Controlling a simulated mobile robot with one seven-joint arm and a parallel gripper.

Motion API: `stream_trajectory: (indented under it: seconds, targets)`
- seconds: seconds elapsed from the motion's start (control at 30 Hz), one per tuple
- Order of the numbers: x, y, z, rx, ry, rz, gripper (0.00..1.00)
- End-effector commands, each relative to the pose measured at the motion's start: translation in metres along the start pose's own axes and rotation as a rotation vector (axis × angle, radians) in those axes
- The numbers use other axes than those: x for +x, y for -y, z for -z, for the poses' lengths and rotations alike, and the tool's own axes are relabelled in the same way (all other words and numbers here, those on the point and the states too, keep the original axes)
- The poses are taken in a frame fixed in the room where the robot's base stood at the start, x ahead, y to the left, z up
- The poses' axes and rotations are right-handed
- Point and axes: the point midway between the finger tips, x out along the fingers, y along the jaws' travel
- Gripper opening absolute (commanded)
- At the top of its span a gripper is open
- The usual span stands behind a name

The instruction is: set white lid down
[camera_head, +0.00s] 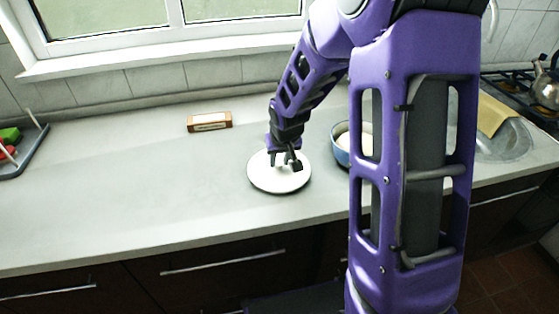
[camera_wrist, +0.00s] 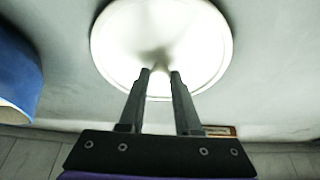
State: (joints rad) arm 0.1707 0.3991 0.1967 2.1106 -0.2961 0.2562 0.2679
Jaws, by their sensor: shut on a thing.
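The white lid (camera_head: 262,180) is round and shallow, and it is at the counter's middle in the head view. It also fills the upper middle of the wrist view (camera_wrist: 200,45). My gripper (camera_head: 285,163) is above the lid's centre, shut on its knob. In the wrist view the two fingertips (camera_wrist: 161,74) close around the knob, which is mostly hidden between them. The lid looks level and at or very near the counter top; I cannot tell whether it touches.
A blue pot (camera_head: 341,150) stands right of the lid, partly behind my arm; it also shows in the wrist view (camera_wrist: 15,70). A small brown box (camera_head: 209,122) lies behind. A dark tray (camera_head: 30,150) is at far left. The counter (camera_head: 130,190) left of the lid is clear.

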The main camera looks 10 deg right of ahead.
Motion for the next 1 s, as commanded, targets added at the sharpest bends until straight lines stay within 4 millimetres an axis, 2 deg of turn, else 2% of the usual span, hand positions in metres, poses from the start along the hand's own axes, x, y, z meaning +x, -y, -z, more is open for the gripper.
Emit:
stream_trajectory:
  seconds: [0.27,0.3,0.43,0.77,0.87,1.0]
  targets:
    - [0.004,0.0,-0.001,0.0,-0.001,0.0,0.0]
    - [0.002,0.0,-0.001,0.0,-0.001,0.0,0.39]
    - [0.002,0.0,-0.001,0.0,0.0,0.0,0.62]
    - [-0.001,0.0,0.0,0.0,0.0,0.0,0.62]
    - [-0.009,0.0,0.002,0.001,-0.003,-0.001,0.62]
    - [-0.037,-0.001,0.003,0.001,-0.005,-0.002,0.62]
